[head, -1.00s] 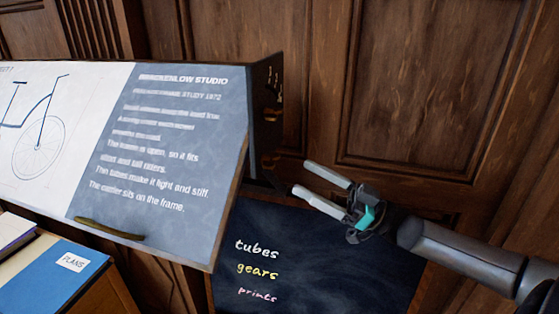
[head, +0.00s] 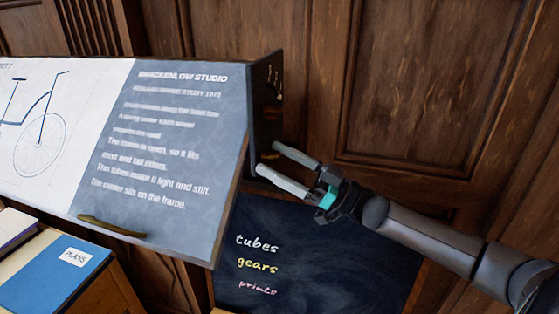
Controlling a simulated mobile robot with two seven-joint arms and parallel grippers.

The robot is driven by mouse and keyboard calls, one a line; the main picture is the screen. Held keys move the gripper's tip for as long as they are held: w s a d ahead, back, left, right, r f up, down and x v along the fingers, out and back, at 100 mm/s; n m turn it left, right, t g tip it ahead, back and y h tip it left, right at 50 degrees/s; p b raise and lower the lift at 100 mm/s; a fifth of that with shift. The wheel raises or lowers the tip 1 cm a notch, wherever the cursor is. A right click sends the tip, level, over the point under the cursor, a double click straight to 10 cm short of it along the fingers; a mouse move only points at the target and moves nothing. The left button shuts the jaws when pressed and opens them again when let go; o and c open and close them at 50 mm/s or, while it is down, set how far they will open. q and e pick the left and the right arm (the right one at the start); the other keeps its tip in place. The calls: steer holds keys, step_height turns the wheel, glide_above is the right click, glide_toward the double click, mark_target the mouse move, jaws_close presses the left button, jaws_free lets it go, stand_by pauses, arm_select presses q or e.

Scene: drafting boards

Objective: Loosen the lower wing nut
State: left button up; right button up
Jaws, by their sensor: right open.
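The tilted drafting board (head: 215,165) has a dark right side panel (head: 264,120). Small brass-coloured fittings sit on that panel. The lower wing nut (head: 267,155) is a small brass shape low on the panel, partly hidden at my right gripper's fingertips. My right gripper (head: 268,159) comes in from the right, with its two pale fingers apart. The fingertips are at the panel, one above and one below the nut in the picture. I cannot tell whether they touch it. My left gripper is not in view.
A dark chalkboard (head: 330,250) with the words tubes, gears and prints stands below the arm. A blue PLANS folder (head: 50,275) lies at the lower left. Wooden panelling (head: 420,80) is behind. Space right of the board is free above my arm.

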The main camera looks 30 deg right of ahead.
steer(key=c, duration=1.4)
steer(key=shift+o, duration=0.2)
